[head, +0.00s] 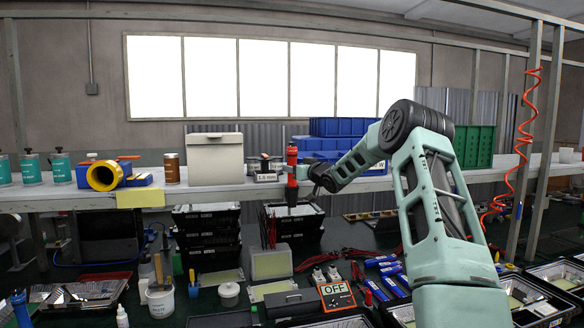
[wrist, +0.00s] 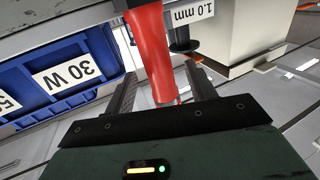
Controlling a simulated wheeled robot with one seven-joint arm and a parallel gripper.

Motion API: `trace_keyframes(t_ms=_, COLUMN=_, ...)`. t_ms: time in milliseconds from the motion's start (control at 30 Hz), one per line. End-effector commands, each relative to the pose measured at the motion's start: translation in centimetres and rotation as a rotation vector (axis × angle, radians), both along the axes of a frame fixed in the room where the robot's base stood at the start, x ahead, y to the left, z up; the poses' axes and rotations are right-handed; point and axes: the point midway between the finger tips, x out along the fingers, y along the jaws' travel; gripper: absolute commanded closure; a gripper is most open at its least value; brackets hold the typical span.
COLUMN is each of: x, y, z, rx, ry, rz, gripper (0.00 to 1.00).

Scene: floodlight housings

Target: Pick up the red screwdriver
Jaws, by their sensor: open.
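The red screwdriver (head: 292,155) stands out in the head view at the front of the shelf, with its red handle roughly upright. My gripper (head: 298,173) is right at it, coming from the right. In the wrist view the red handle of the screwdriver (wrist: 151,45) lies between the two fingers of my gripper (wrist: 162,88).
A blue bin labelled 30 W (wrist: 65,75) is close on the left in the wrist view. A 1.0 mm label (wrist: 192,12) and a pale box (head: 215,160) are nearby. Blue bins (head: 335,127) and a green crate (head: 479,146) stand on the shelf. The bench below is crowded.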

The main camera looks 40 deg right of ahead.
Motion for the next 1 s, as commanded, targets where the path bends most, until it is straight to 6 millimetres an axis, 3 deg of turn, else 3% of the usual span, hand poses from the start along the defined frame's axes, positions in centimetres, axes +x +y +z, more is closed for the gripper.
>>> trace_keyframes(t_ms=200, x=2.5, y=-0.5, z=0.3, rx=0.000, ry=0.000, rz=0.000, gripper=0.45)
trace_keyframes(t_ms=500, x=2.9, y=-0.6, z=0.1, rx=-0.001, ry=0.000, rz=-0.001, gripper=0.45)
trace_keyframes(t_ms=567, x=2.9, y=-0.6, z=0.1, rx=-0.001, ry=0.000, rz=-0.001, gripper=0.59)
trace_keyframes(t_ms=700, x=2.9, y=-0.6, z=0.1, rx=-0.001, ry=0.000, rz=-0.001, gripper=0.97)
trace_keyframes(t_ms=1000, x=2.9, y=-0.6, z=0.5, rx=-0.003, ry=-0.004, rz=0.000, gripper=0.97)
